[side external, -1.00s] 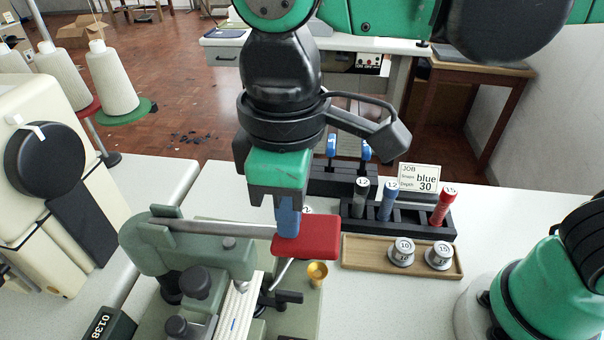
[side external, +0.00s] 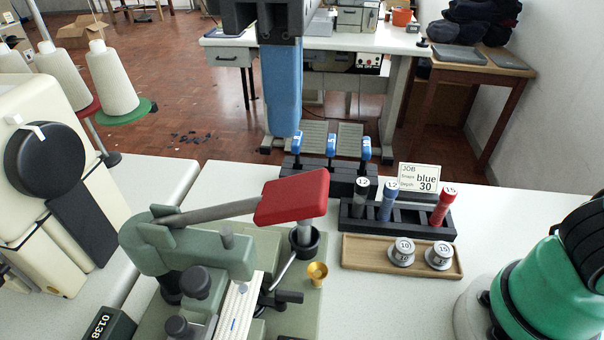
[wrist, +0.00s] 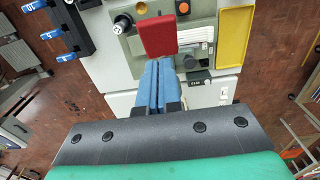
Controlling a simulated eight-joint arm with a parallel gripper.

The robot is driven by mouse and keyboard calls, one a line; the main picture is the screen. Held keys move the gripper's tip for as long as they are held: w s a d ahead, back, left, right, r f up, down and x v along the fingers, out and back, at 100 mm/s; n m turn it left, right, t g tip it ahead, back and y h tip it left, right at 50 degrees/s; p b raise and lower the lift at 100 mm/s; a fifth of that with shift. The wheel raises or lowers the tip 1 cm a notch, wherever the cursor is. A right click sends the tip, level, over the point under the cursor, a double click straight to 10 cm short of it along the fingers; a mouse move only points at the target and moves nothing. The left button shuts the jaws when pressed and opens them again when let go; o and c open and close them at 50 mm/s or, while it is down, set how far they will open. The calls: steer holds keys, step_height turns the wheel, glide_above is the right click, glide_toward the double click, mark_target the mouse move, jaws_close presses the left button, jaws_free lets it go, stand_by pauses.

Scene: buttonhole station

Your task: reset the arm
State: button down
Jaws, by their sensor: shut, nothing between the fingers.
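My gripper (side external: 282,132) hangs high at the top of the side view, its blue fingers shut together with nothing between them. It is up and apart from the green press (side external: 200,245). The press's lever is raised, its red pad (side external: 292,196) tilted up to the right. In the wrist view the shut fingertips (wrist: 158,64) appear just below the red pad (wrist: 157,36) in the picture. A grey cylinder (side external: 303,236) stands in a black ring below the pad. Most of my arm is out of the side view.
A black rack (side external: 395,218) holds several coloured cylinders beside a job card (side external: 419,178) reading blue, 30. A wooden tray (side external: 352,257) holds two silver discs. Blue-topped pieces (side external: 331,145) stand in a black block behind. Thread cones (side external: 112,82) stand left.

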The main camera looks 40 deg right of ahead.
steer(key=shift+r, duration=0.15)
steer(key=w+d+f+m+t, duration=0.2)
steer(key=d+f+m+t, duration=0.1)
steer(key=d+f, duration=0.4)
steer(key=w+d+f+m+t, duration=0.3)
steer(key=d+f+m, duration=0.3)
steer(key=d, duration=0.7)
step_height(320, 180, down, 2)
steer(key=shift+w+d+f+t, duration=0.15)
steer(key=shift+w+f+t, duration=0.1)
steer(key=shift+t, duration=0.35)
